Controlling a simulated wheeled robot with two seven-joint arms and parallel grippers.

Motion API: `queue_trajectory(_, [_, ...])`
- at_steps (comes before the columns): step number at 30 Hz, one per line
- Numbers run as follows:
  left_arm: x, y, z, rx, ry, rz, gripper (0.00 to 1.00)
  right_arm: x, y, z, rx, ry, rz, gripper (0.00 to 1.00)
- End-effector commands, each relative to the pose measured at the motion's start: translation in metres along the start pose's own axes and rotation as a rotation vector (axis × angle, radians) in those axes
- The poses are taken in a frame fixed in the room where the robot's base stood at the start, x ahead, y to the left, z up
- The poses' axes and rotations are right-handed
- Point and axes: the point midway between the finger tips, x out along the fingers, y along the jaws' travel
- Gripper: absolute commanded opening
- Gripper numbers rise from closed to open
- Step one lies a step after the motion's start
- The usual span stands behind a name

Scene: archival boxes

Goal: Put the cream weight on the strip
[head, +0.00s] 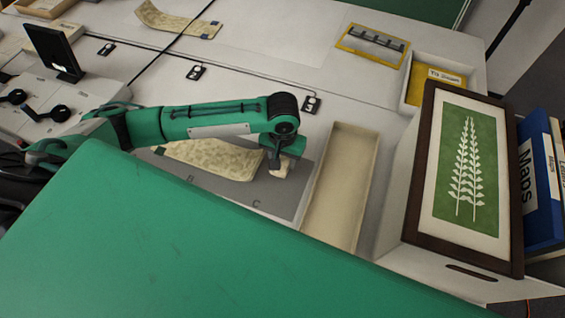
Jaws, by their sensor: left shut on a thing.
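My left gripper (279,160) points down near the right end of a cream, mottled strip (215,158). It is shut on the cream weight (281,169), a small pale block whose lower part shows below the fingers. The strip lies on a grey board (270,198) marked with letters, and its right end is slightly curled. The weight is at or just beyond that end; I cannot tell whether it touches the strip or the board. My arm hides part of the strip's far edge. My right gripper is not in view.
A long cream open box (340,185) stands just right of the gripper. A framed green plant picture (465,165) stands farther right, near a labelled tray (412,72). Another curled strip (180,24) lies at the back left. The table behind my arm is mostly clear.

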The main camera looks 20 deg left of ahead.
Motion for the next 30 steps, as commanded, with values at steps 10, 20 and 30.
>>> queue_trajectory(10, [0.033, 0.001, 0.0, 0.002, 0.0, 0.002, 0.1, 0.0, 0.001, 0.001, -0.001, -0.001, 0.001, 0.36])
queue_trajectory(20, [0.036, 0.0, 0.001, 0.001, -0.001, 0.001, 0.54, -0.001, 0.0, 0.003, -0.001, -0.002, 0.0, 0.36])
queue_trajectory(30, [0.032, 0.0, 0.0, 0.001, 0.001, 0.001, 0.54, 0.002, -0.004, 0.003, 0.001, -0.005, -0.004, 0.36])
